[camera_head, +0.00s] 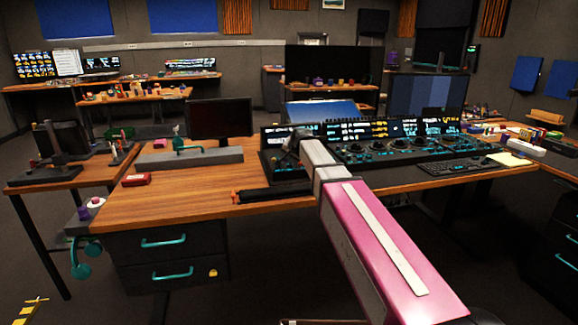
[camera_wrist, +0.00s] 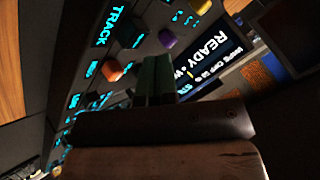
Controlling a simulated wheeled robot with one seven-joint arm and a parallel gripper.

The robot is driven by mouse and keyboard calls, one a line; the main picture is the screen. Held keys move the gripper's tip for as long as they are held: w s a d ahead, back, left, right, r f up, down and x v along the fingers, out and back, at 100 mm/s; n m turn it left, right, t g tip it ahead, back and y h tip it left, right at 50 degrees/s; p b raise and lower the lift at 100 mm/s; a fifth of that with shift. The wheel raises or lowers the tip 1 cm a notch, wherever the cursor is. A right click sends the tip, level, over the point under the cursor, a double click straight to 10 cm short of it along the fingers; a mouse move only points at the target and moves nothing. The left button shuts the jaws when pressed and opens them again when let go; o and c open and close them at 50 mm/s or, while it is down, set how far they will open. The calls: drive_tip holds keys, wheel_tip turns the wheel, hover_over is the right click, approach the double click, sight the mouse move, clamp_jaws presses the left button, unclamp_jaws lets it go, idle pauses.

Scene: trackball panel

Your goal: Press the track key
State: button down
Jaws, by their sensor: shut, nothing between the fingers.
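The trackball panel (camera_head: 385,146) stands on the wooden desk as a dark console with cyan-lit keys and displays. In the wrist view the lit cyan word TRACK (camera_wrist: 114,25) marks the track key at upper left, tilted in the picture. My gripper (camera_wrist: 157,62) shows as two dark green fingers held together over the panel, to the right of and below the TRACK lettering, apart from it in the picture. Whether the fingertips touch the panel cannot be told. In the head view my gripper (camera_head: 297,139) is small and dark at the panel's left part, partly hiding it.
A display reading READY (camera_wrist: 208,60) is to the right. A keyboard (camera_head: 458,167) and monitor (camera_head: 220,118) stand on the desk.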

sight(290, 164)
drive_tip(key=shift+f, duration=0.15)
drive_tip(key=shift+f, duration=0.3)
drive_tip(key=shift+f, duration=0.45)
idle(0.9)
drive_tip(key=shift+r, duration=0.1)
idle(0.4)
drive_tip(key=shift+r, duration=0.8)
drive_tip(key=shift+r, duration=0.1)
drive_tip(key=shift+r, duration=2.45)
drive_tip(key=shift+s, duration=0.15)
